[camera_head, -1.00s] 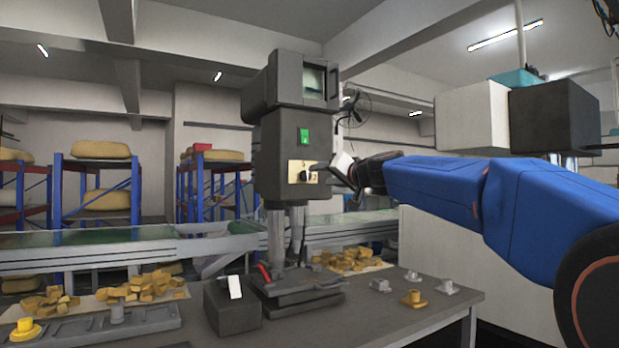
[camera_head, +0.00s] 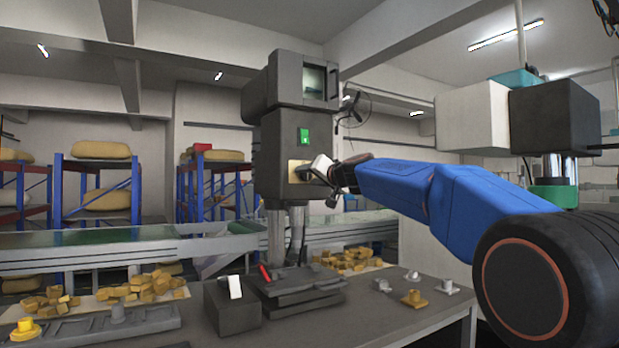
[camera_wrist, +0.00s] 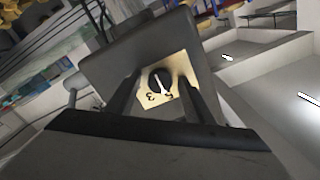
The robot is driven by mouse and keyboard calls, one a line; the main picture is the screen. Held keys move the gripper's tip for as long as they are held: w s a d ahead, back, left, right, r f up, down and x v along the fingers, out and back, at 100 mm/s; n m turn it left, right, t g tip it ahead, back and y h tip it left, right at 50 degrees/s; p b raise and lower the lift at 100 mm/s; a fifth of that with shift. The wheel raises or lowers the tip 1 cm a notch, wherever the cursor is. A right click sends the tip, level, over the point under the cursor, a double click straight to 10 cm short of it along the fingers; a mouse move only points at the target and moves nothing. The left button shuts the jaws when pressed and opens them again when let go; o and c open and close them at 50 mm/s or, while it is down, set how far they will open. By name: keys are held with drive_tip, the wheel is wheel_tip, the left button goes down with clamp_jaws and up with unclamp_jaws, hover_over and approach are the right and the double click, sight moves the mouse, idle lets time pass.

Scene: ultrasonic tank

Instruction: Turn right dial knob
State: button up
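The dial knob (camera_wrist: 160,82) is round and black with a white pointer line. It sits on a cream plate (camera_wrist: 178,67) with the numbers 3 and 5 readable, on the front of a dark grey machine (camera_head: 283,135). My gripper (camera_wrist: 158,96) is open in the wrist view, with one dark finger to each side of the knob and gaps between. I cannot tell how far the fingertips are from the plate. In the head view my gripper (camera_head: 308,172) is at the plate (camera_head: 294,166) and hides the knob.
A green switch (camera_head: 304,135) is above the plate. Below, a workbench (camera_head: 390,318) holds a dark block (camera_head: 229,312), a red-handled fixture at the machine's foot and small metal and yellow parts. A conveyor (camera_head: 120,255) runs behind.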

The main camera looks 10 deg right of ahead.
drive_tip(key=c, duration=1)
drive_tip(key=shift+m, duration=0.4)
drive_tip(key=m, duration=0.3)
drive_tip(key=shift+m, duration=2.4)
drive_tip(key=o, duration=1.1)
drive_tip(key=shift+c, duration=0.2)
